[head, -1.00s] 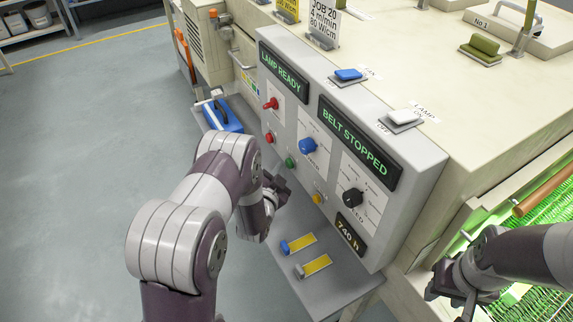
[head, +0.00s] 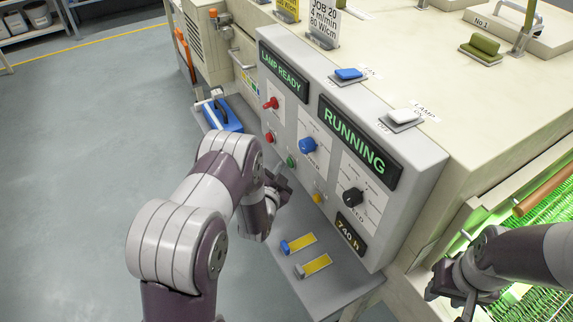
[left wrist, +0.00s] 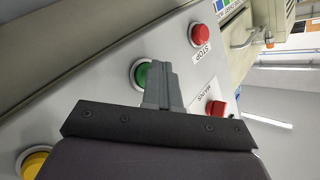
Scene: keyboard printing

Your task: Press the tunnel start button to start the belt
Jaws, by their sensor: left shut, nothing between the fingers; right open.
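The control panel (head: 425,160) carries a green button (head: 291,161), which also shows in the left wrist view (left wrist: 141,75). The panel's right display (head: 355,139) reads RUNNING, and the left display (head: 283,75) reads LAMP READY. My left gripper (head: 284,180) is shut and empty, close to the green button. In the left wrist view its fingers (left wrist: 158,72) overlap the right part of the button; I cannot tell whether they touch it. My right gripper (head: 455,297) is open over the green-lit belt (head: 550,225) at the right.
A red STOP button (left wrist: 200,35) and a red switch (left wrist: 216,107) are near the left fingers. A yellow button (left wrist: 35,163) sits on the other side. Blue (head: 308,146) and black (head: 352,198) knobs are on the panel. A shelf with two levers (head: 335,285) juts out below.

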